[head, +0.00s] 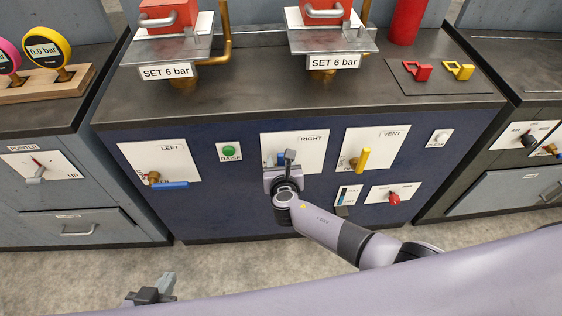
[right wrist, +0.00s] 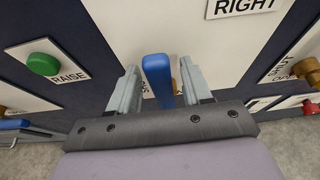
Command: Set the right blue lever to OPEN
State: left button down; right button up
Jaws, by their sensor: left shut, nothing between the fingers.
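The blue lever (head: 281,158) of the RIGHT panel (head: 309,143) is mostly hidden by my right gripper in the head view. In the right wrist view, the blue lever (right wrist: 158,75) stands between the two fingers of my right gripper (right wrist: 160,92). The gripper is open around it, with a narrow gap showing on each side. In the head view my right gripper (head: 283,165) is at the lower left part of the panel. I cannot read the lever's OPEN or SHUT mark. My left gripper (head: 152,291) is shut and empty, low at the bottom left, away from the cabinet.
To the left are the LEFT panel's blue lever (head: 170,185), lying level, and the green RAISE button (head: 229,152). To the right are the VENT panel's yellow handle (head: 364,160) and a red knob (head: 394,199). Bare floor (head: 225,262) lies in front of the cabinet.

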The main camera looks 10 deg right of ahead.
jog(key=shift+s+r+p, duration=0.25)
jog(key=shift+s+p, duration=0.2)
jog(key=shift+s, duration=0.05)
jog(key=p+v, duration=0.2)
jog(key=v, duration=0.3)
jog(key=shift+s+r, duration=0.1)
jog(key=shift+s, duration=0.4)
jog(key=shift+a, duration=0.1)
